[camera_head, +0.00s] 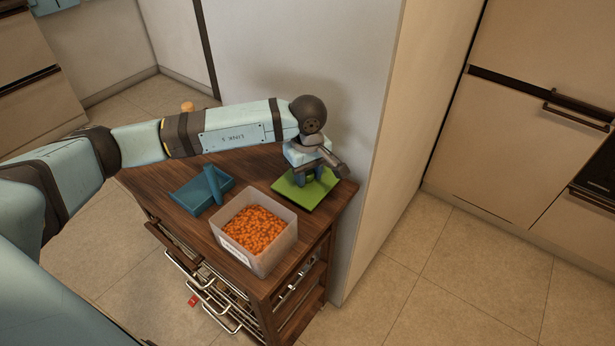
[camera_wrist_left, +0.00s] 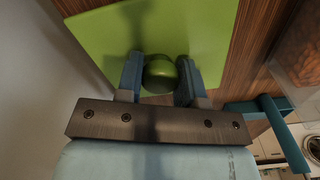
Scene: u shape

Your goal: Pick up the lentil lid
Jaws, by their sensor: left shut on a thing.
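The lentil lid (camera_head: 297,193) is a flat green square with a round green knob. It lies at the back right of the wooden cabinet top, beside the lentil box. My left gripper (camera_head: 310,174) comes down over it, and its fingers are shut on the knob. In the left wrist view the lid (camera_wrist_left: 200,27) fills the upper middle, and the knob sits between the blue fingertips of the left gripper (camera_wrist_left: 160,75). I cannot tell whether the lid is clear of the wood. The open clear box (camera_head: 279,257) holds orange lentils. My right gripper is not in view.
A blue tray (camera_head: 185,197) with an upright blue handle-like part stands left of the box. A pale wall (camera_head: 362,120) rises close behind and right of the cabinet. Wire racks (camera_head: 215,300) fill the cabinet's front. Floor is free to the right.

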